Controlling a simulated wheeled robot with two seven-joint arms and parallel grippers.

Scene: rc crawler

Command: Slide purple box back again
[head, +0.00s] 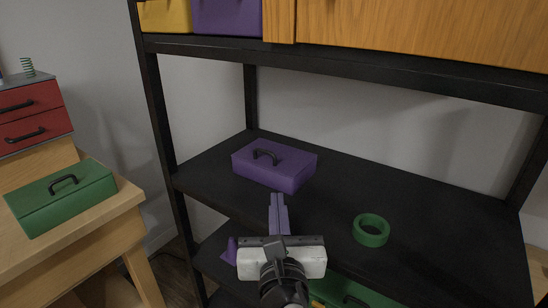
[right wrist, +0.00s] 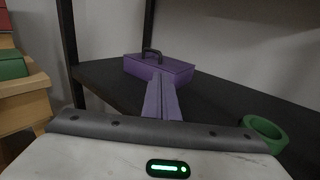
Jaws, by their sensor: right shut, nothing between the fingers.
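The purple box (head: 290,172) with a black handle on its lid sits upright on the black middle shelf (head: 335,197), towards its left end. It also shows in the right wrist view (right wrist: 180,69), beyond the fingers. My right gripper (head: 277,197) is shut and empty, its purple-grey fingers pointing at the front of the box. In the right wrist view the fingertips (right wrist: 160,77) overlap the box's front face; I cannot tell whether they touch it. My left gripper is not in view.
A green ring (head: 371,230) lies on the same shelf, right of my gripper. Black posts (head: 158,110) and an upper shelf (head: 340,65) frame the space. A green toolbox (head: 62,198) and red drawers (head: 35,115) stand at left. The shelf's right part is clear.

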